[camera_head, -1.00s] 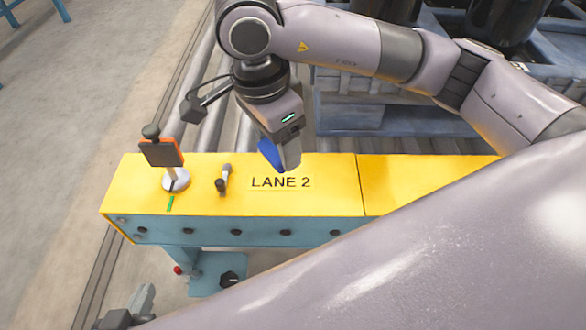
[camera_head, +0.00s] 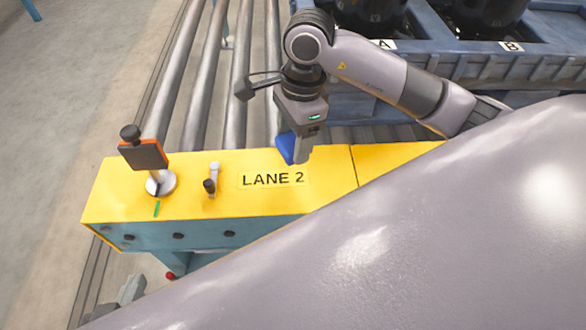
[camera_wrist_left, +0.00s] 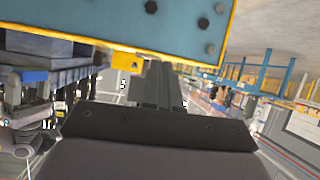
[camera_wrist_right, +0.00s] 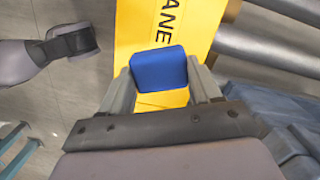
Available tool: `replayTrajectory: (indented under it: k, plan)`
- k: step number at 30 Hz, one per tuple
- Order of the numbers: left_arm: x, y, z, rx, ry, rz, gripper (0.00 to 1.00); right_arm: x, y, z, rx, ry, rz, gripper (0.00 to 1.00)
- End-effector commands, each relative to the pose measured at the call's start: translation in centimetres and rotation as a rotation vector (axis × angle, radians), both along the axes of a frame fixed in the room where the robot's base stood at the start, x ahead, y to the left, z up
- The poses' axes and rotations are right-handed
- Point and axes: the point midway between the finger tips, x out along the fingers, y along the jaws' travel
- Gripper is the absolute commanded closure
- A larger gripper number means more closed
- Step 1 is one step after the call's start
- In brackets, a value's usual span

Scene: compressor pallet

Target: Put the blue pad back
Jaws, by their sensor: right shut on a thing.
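The blue pad (camera_head: 285,148) is in my right gripper (camera_head: 295,155), low over the yellow console top (camera_head: 325,168) beside the LANE 2 lettering. In the right wrist view my right gripper (camera_wrist_right: 162,90) has its fingers on either side of the blue pad (camera_wrist_right: 158,68), with the yellow surface behind it. I cannot tell whether the pad touches the console. My left gripper (camera_head: 130,290) is at the lower left, in front of the console. In the left wrist view my left gripper (camera_wrist_left: 157,80) has its fingers together, with nothing seen between them.
A blue pallet (camera_head: 480,70) marked A and B is at the back right. My own arm covers the lower right.

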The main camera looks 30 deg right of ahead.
Motion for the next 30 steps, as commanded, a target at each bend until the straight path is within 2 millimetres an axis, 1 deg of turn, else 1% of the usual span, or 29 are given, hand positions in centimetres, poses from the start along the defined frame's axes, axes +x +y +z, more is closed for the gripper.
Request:
replayTrajectory:
  k: [1, 3, 6, 11, 18, 20, 24, 28, 29, 30]
  plan:
    - [0.1, -0.2, -0.3, -0.013, -0.002, -0.004, 1.00, -0.1, 0.0, -1.6, 0.001, 0.004, 0.000, 0.66]
    - [0.2, -0.5, -0.4, -0.032, 0.000, -0.006, 1.00, -0.1, 0.0, -2.9, 0.001, 0.003, 0.000, 0.66]
    - [0.3, -0.8, -0.4, -0.051, 0.002, -0.009, 1.00, 0.0, 0.1, -4.0, 0.002, 0.001, 0.001, 0.66]
    - [0.4, -1.0, -0.4, -0.063, 0.001, -0.012, 1.00, 0.0, 0.1, -4.9, 0.001, 0.000, 0.001, 0.66]
    - [0.5, -1.7, -1.0, -0.107, 0.009, -0.021, 1.00, -0.1, 0.1, -8.4, 0.001, 0.002, 0.000, 0.66]
    - [0.5, -1.9, -0.9, -0.119, 0.009, -0.025, 1.00, 0.0, 0.1, -8.7, 0.001, -0.001, 0.001, 0.66]
    - [0.7, -2.0, -0.5, -0.125, 0.003, -0.027, 1.00, 0.0, 0.1, -8.6, 0.001, -0.002, 0.002, 0.66]
    - [0.7, -2.1, -0.6, -0.127, 0.002, -0.026, 1.00, 0.0, 0.0, -8.7, 0.001, -0.002, 0.002, 0.66]
    - [0.7, -2.1, -0.5, -0.128, 0.002, -0.025, 1.00, 0.0, 0.1, -8.7, 0.001, -0.002, 0.002, 0.31]
    - [0.7, -2.1, -0.5, -0.128, 0.002, -0.025, 1.00, 0.0, 0.1, -8.7, 0.001, -0.001, 0.002, 0.18]
